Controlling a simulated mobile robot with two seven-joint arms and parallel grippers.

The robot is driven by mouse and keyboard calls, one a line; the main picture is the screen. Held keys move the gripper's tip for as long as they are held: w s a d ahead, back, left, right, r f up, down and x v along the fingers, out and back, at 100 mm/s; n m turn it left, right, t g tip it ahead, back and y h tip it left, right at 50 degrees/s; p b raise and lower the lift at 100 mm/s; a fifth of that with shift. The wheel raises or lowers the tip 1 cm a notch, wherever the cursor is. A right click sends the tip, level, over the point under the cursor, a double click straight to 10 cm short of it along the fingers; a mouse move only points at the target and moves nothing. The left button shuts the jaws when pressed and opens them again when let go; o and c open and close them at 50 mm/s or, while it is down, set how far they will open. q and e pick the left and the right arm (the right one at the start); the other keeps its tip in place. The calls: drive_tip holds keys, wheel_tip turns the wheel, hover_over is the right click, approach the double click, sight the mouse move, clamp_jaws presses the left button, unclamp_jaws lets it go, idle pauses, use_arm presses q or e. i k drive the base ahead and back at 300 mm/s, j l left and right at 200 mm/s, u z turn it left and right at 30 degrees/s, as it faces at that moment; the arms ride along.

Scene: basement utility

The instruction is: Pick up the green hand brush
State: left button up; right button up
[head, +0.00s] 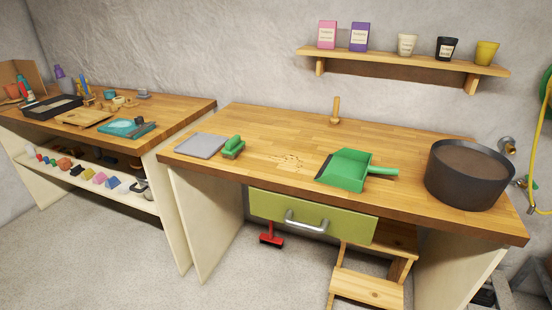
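The green hand brush (233,147) lies on the wooden workbench (280,124), toward its left end. It sits just right of a flat grey slab (201,145); I cannot tell whether the two touch. A green dustpan (345,170) with its handle to the right lies on the same bench, right of the brush. A small patch of brown crumbs (288,160) is between the brush and the dustpan. Neither of my grippers shows in the head view.
A large dark round tub (470,174) stands at the bench's right end. A wooden peg (336,109) stands at the back. A green drawer (312,217) is below the front edge, with a wooden step stool (366,288) underneath. A cluttered second bench (190,107) adjoins on the left.

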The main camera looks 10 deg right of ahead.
sight(235, 145)
drive_tip(key=i+j+z, duration=0.3)
drive_tip(key=i+j, duration=0.55)
drive_tip(key=j, duration=0.1)
